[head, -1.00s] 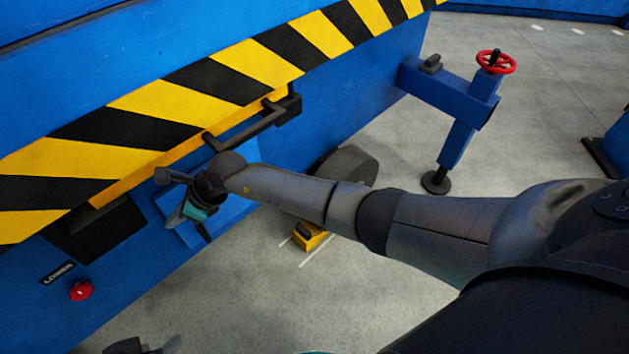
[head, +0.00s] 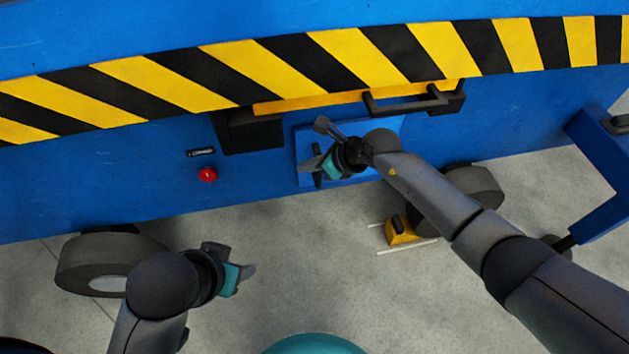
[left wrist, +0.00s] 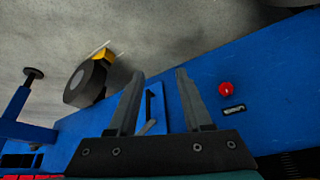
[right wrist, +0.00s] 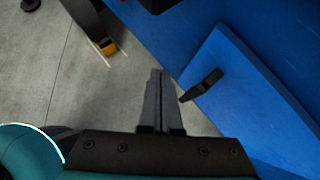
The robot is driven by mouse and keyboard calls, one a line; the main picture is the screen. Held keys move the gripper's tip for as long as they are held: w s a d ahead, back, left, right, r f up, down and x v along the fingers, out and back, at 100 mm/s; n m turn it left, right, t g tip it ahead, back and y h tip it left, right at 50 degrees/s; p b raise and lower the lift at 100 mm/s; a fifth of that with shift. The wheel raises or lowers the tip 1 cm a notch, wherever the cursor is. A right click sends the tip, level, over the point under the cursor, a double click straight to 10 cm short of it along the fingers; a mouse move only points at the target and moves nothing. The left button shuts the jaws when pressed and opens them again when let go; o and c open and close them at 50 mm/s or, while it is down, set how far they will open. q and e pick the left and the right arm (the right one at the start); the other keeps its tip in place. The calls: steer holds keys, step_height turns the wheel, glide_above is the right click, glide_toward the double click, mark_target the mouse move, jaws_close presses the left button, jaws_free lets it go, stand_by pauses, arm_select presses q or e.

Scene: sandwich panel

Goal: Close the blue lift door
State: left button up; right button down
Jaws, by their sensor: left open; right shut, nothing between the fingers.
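The blue lift door (head: 303,143) is a small flat panel low on the side of the blue lift, with a black handle (right wrist: 203,85). In the right wrist view the door (right wrist: 235,75) looks tilted against the body behind it; I cannot tell how wide the gap is. My right gripper (head: 312,163) is shut and empty, in front of the door. In the right wrist view its fingers (right wrist: 160,100) are left of the handle, apparently apart from it. My left gripper (head: 250,272) is open and empty, low and left. The door also shows between its fingers in the left wrist view (left wrist: 158,100).
A striped yellow-black beam (head: 280,70) runs above the door, with a black bar handle (head: 420,103) below it. A red button (head: 207,175) is left of the door. Wheels (head: 470,190), a yellow block (head: 400,232) and a blue outrigger (head: 605,170) stand nearby.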

arm_select(q)
steer(key=s+f+g+p, duration=0.2)
steer(key=s+f+p, duration=0.2)
steer(key=f, duration=1)
steer(key=p, duration=0.2)
steer(key=shift+a+g+p, duration=0.3)
steer(key=shift+p, duration=0.1)
arm_select(e)
steer(key=s+d+r, duration=0.2)
steer(key=s+r, duration=0.5)
arm_select(q)
steer(key=shift+f, duration=0.1)
arm_select(e)
steer(key=shift+s, duration=0.15)
